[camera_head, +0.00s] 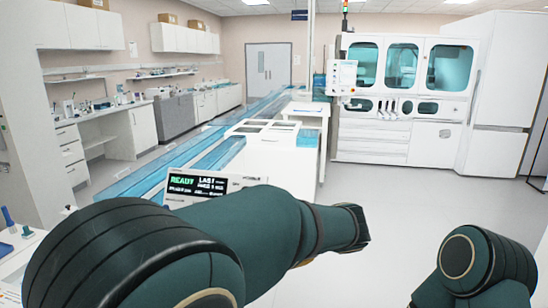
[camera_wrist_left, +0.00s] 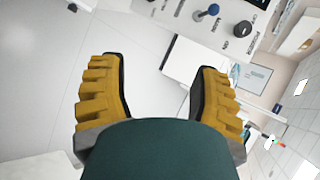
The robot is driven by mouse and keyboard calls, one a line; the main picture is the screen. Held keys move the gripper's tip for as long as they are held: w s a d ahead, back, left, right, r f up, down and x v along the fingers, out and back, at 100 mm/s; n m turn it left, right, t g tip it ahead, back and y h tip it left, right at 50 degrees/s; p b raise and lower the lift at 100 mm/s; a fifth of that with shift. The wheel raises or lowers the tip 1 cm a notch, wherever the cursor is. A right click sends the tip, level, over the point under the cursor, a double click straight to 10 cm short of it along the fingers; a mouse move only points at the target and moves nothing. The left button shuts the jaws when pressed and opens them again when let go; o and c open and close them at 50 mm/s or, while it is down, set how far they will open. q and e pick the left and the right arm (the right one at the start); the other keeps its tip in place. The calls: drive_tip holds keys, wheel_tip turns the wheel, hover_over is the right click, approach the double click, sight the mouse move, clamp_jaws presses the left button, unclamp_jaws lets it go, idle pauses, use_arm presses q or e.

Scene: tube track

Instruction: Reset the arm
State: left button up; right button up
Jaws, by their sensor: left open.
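In the head view my left arm (camera_head: 265,225) comes in from the left and reaches across the lower middle; its gripper is hidden at the far end. In the left wrist view my left gripper (camera_wrist_left: 157,95) has its two yellow ridged fingers wide apart, with nothing between them but floor and a white cabinet edge behind. My right arm (camera_head: 478,262) shows only as a dark green link at the lower right; its gripper is out of view.
A white tube track (camera_head: 240,150) with blue lanes runs away from the left arm, with a display (camera_head: 207,187) reading READY at its near end. A large white machine (camera_head: 400,140) stands at the back right. Lab benches (camera_head: 105,120) line the left. The floor (camera_head: 420,205) at right is clear.

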use_arm(q)
drive_tip(key=s+a+f+n+g+h, duration=0.1)
drive_tip(key=s+a+f+g+h, duration=0.15)
drive_tip(key=f, duration=0.55)
drive_tip(key=s+a+f+n+g+h, duration=0.1)
drive_tip(key=s+a+f+g, duration=0.15)
drive_tip(key=f, duration=0.65)
drive_tip(key=s+a+f+n+g+h, duration=0.1)
drive_tip(key=s+a+f+n, duration=0.15)
drive_tip(key=f, duration=0.55)
drive_tip(key=s+a+f+n+h, duration=0.2)
drive_tip(key=s+a+f+n, duration=0.1)
drive_tip(key=s+f+n, duration=0.2)
drive_tip(key=s+a+f+n+h, duration=0.2)
drive_tip(key=s+f+n, duration=0.4)
drive_tip(key=s, duration=0.4)
drive_tip(key=shift+a+f+g+h, duration=0.4)
drive_tip(key=shift+a+f, duration=0.15)
drive_tip(key=shift+a, duration=0.25)
drive_tip(key=c, duration=0.3)
drive_tip(key=shift+a, duration=0.1)
